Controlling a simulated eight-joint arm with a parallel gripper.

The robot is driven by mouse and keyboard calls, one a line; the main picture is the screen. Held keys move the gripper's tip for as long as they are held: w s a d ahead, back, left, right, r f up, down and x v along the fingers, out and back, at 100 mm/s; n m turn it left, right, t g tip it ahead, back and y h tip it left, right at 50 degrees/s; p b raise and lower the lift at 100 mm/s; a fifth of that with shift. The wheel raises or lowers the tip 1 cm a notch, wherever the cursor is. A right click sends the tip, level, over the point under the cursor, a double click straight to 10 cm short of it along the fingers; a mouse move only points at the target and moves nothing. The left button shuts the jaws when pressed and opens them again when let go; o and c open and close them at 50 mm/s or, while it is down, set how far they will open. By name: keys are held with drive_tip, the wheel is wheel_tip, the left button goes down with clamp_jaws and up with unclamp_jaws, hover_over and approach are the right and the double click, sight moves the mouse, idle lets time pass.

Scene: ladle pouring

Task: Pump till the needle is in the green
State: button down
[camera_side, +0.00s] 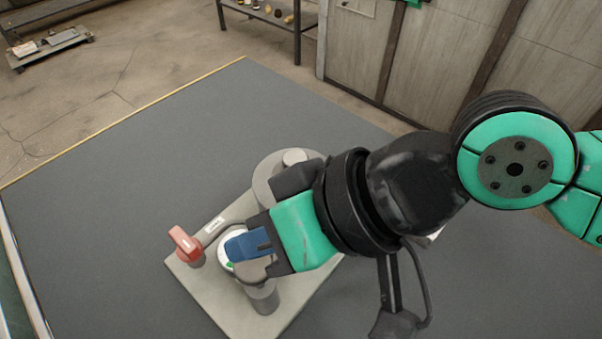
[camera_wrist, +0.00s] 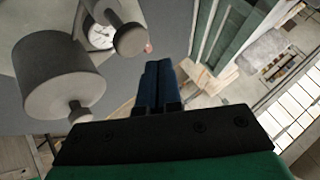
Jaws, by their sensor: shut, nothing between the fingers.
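The pump rig stands on a beige base plate (camera_side: 200,291). Its round white gauge (camera_side: 226,242) is partly hidden by my gripper in the side view, with a bit of green showing at its lower edge. The gauge also shows in the wrist view (camera_wrist: 101,38), partly covered by a grey part; the needle's reading is too small to tell. A red handle (camera_side: 186,243) sits at the plate's left. My gripper (camera_side: 246,245) is shut and empty, its blue fingertips over the gauge in the side view; the wrist view shows the fingers together (camera_wrist: 155,82).
A grey post (camera_side: 263,298) stands at the front of the plate, close to my gripper. The dark grey mat (camera_side: 150,160) is clear to the left and behind.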

drive_tip(key=shift+r, duration=2.1)
drive_tip(key=shift+d, duration=0.1)
drive_tip(key=w+d+f+m+t+h, duration=0.1)
drive_tip(key=w+d+m+t, duration=0.1)
drive_tip(key=w+d, duration=0.4)
drive_tip(key=w+d+f+m+t+h, duration=0.1)
drive_tip(key=w+d+t+h, duration=0.15)
drive_tip(key=d, duration=0.55)
drive_tip(key=d+f+m+h, duration=0.2)
drive_tip(key=d, duration=0.9)
drive_tip(key=d+f+m+t+h, duration=0.1)
drive_tip(key=d+f+m+h, duration=0.1)
drive_tip(key=d, duration=0.9)
drive_tip(key=shift+d+f+h, duration=0.25)
drive_tip(key=shift+d+h, duration=0.1)
drive_tip(key=shift+h, duration=0.4)
drive_tip(key=shift+w+a, duration=0.1)
